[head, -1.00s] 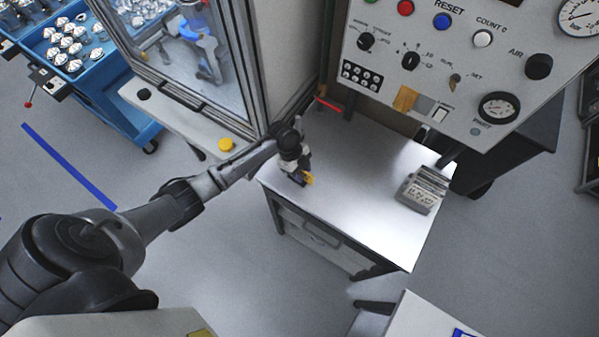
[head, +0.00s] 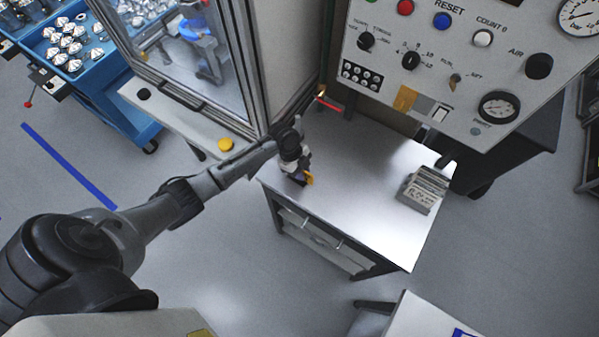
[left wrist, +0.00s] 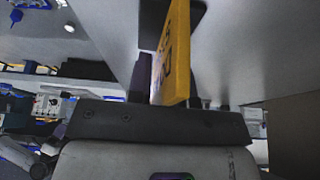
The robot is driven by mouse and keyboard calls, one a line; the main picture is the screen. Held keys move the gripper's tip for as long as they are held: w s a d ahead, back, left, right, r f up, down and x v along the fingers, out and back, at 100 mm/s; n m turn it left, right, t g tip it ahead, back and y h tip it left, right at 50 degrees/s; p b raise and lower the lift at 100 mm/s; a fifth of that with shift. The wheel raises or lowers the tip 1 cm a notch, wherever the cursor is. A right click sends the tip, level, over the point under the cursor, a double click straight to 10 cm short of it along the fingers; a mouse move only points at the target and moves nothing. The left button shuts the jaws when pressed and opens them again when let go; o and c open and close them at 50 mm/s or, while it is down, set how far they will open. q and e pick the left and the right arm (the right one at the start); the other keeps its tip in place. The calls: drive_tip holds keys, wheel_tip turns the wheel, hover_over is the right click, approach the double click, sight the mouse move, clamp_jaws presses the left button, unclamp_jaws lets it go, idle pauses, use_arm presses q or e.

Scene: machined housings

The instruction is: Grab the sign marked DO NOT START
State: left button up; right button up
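A small yellow sign (head: 309,178) stands at the left end of the white tabletop (head: 360,190). In the left wrist view the sign (left wrist: 178,55) is seen at a steep angle, with dark lettering only partly readable. My left gripper (head: 298,178) reaches down at the table's left edge. Its dark fingers (left wrist: 167,85) lie close on either side of the sign and appear shut on it. The sign's lower part and its contact with the table are hard to make out. My right gripper is not in view.
A grey lettered block of stacked plates (head: 424,190) sits at the table's right. A control panel (head: 440,60) overhangs the back. A glass-fronted machine cabinet (head: 185,55) stands close behind my left arm. The middle of the tabletop is clear.

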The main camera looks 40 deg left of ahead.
use_arm(q)
clamp_jaws()
